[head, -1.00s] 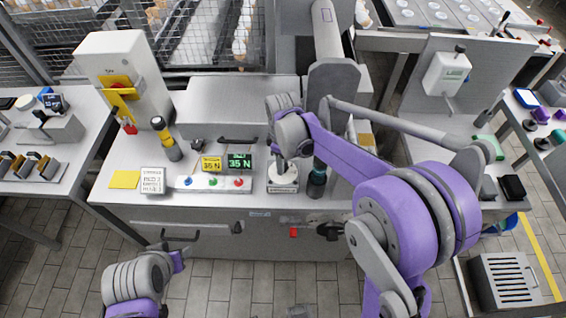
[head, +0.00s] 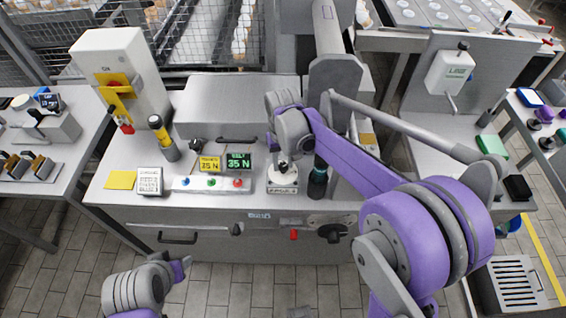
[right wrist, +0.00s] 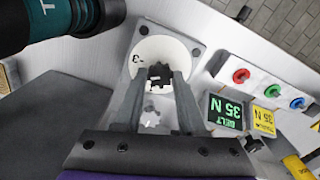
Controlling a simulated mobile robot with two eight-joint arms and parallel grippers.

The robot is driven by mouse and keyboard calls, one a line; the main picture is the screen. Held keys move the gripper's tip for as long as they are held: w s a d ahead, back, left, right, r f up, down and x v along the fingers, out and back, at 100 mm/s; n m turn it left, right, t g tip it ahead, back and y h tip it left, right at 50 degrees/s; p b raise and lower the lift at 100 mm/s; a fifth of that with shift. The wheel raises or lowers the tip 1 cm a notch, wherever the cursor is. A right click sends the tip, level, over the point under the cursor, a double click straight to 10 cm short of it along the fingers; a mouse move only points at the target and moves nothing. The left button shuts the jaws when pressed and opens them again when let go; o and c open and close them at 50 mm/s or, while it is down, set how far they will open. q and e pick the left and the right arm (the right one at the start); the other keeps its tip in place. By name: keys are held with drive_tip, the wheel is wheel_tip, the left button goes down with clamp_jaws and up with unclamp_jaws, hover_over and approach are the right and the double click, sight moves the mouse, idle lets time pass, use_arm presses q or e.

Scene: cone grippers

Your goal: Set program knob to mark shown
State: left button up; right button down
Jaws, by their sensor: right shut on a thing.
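The program knob (right wrist: 157,73) is a small dark knob on a round white dial (right wrist: 178,52) with a black "3" near its left edge. My right gripper (right wrist: 158,78) points down at the dial and is shut on the knob, one finger on each side. The fingers hide part of the dial, so its other marks and the pointer cannot be read. A white card (head: 149,181) with small unreadable print stands at the left.
A green "BELT 35 N" display (head: 239,163) and a yellow 35 N sign (head: 210,164) stand left of the dial, behind blue, green and red buttons (head: 212,183). A dark teal cylinder (head: 317,182) stands close on the dial's right.

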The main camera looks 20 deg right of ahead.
sight(283, 167)
drive_tip(key=m, duration=0.5)
drive_tip(key=shift+m+b, duration=0.3)
idle(0.4)
drive_tip(key=c, duration=0.5)
unclamp_jaws()
wheel_tip(283, 167, up, 11)
drive_tip(key=shift+p, duration=0.35)
drive_tip(key=shift+f, duration=0.15)
